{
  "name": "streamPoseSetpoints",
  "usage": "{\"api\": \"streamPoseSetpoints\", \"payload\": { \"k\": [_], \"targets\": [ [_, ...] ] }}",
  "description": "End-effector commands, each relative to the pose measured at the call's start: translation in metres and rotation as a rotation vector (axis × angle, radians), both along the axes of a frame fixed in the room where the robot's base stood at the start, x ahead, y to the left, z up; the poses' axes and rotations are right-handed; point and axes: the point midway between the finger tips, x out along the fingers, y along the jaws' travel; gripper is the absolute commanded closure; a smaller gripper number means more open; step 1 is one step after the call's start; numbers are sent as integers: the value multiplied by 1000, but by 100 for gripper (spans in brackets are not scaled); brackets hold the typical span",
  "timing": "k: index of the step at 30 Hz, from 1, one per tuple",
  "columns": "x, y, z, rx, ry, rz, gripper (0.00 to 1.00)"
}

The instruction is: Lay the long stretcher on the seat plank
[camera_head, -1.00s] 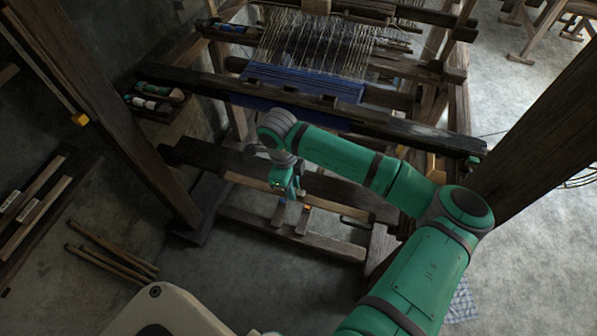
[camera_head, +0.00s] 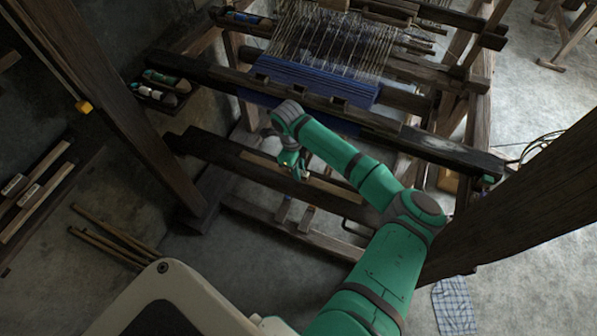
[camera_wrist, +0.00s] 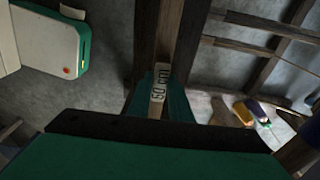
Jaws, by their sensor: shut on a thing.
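The seat plank (camera_head: 218,157) is a long dark board running across the front of the loom; it also shows in the wrist view (camera_wrist: 145,45). My gripper (camera_head: 298,175) is over the plank, near its middle. In the wrist view its green fingers (camera_wrist: 160,92) are shut on the long stretcher (camera_wrist: 171,38), a brown wooden bar labelled "60 cm". The stretcher runs lengthwise along the plank's direction. In the head view a lighter strip beside my gripper looks like the stretcher (camera_head: 263,160); my arm hides part of it. I cannot tell whether it touches the plank.
The loom's dark front beam (camera_head: 440,150) and blue cloth (camera_head: 310,82) are behind my gripper. Lower rails (camera_head: 265,212) run in front of the plank. A small tray of spools (camera_head: 160,90) is at the left. Loose sticks (camera_head: 115,243) lie on the floor, and a checked cloth (camera_head: 453,305) lies at right.

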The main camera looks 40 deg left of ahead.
Motion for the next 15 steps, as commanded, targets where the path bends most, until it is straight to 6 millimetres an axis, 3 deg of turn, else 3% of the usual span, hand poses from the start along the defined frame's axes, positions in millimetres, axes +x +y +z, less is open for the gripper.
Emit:
{"api": "streamPoseSetpoints", "payload": {
  "k": [6, 15],
  "targets": [
    [1, -2, -29, -1, 2, -6, 100],
    [2, -3, -31, 0, 0, -6, 100]
  ]
}}
